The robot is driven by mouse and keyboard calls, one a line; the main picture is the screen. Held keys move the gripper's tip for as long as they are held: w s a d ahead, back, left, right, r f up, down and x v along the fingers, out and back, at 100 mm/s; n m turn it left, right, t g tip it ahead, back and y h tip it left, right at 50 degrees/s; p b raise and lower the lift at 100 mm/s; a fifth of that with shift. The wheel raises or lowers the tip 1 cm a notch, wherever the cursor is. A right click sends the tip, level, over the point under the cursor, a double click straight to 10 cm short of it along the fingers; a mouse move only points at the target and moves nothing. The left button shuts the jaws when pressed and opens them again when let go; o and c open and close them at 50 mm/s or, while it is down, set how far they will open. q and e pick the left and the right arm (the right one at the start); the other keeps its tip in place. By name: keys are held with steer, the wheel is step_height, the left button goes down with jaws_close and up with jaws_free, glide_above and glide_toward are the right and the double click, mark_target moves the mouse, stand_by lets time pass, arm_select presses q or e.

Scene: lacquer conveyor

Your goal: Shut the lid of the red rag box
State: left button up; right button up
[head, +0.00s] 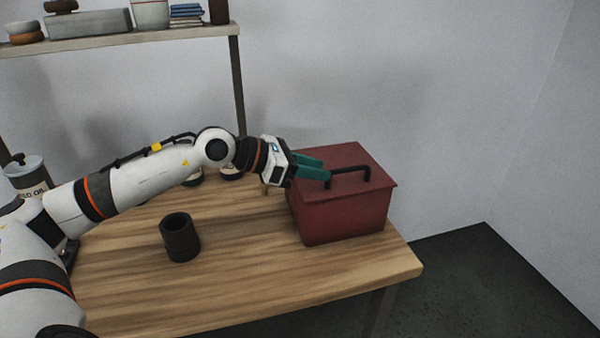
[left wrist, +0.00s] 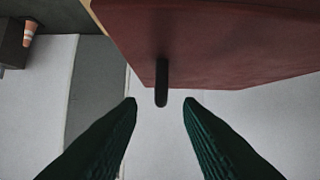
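The red rag box (head: 340,215) stands at the right end of the wooden table. Its red lid (head: 345,155) lies down over the box, with no gap that I can make out. A black bar handle (head: 350,174) sits on the lid. My left gripper (head: 325,169) is over the lid's left part, with its teal fingers pointing at the handle. In the left wrist view the fingers are apart, and the handle (left wrist: 161,85) shows between and just beyond their tips, with clear space on both sides. My right gripper is not in view.
A dark cup (head: 182,240) stands on the table (head: 130,290) left of the box. A pale can (head: 25,175) is at the far left. A shelf (head: 120,42) with several items hangs above. An orange-and-white cone (left wrist: 29,34) shows in the left wrist view.

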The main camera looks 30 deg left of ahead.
arm_select(q)
steer(key=shift+b+v, duration=0.4)
steer(key=shift+v, duration=0.7)
steer(key=shift+s+a+r, duration=0.25)
steer(key=shift+s, duration=0.15)
steer(key=shift+f, duration=0.1)
